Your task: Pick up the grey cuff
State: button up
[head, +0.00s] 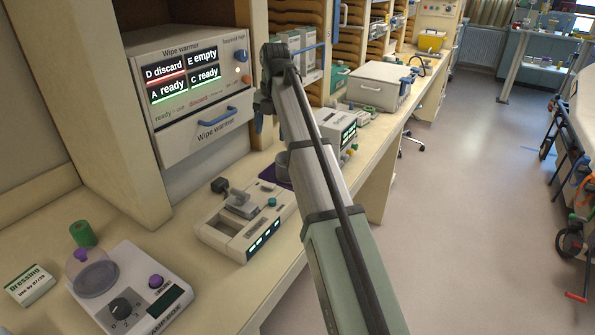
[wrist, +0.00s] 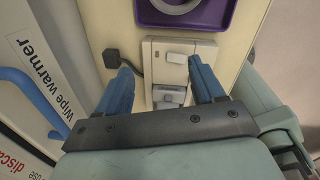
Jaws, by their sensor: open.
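A grey ring-shaped thing that looks like the cuff (wrist: 178,4) lies on a purple tray (wrist: 228,14) at the top edge of the wrist view, partly cut off. In the head view my gripper (head: 260,122) hangs above the bench in front of the wipe warmer, apart from the cuff.
A beige device (head: 243,222) with a black plug stands on the bench below my gripper. The wipe warmer (head: 196,88) with its blue handle (head: 217,117) is close to the left. A scale-like device (head: 130,290) and a dressing box (head: 30,285) stand at front left.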

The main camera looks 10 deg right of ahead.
jog(key=d+f+m+h, duration=0.1)
jog(key=d+f+m, duration=0.15)
jog(key=d, duration=0.85)
jog(key=shift+g, duration=0.3)
jog(key=f, duration=1.4)
jog(key=shift+w+f, duration=0.2)
jog(key=shift+w, duration=0.15)
jog(key=c, duration=1)
jog(key=shift+r, duration=0.15)
jog(key=shift+c, duration=0.2)
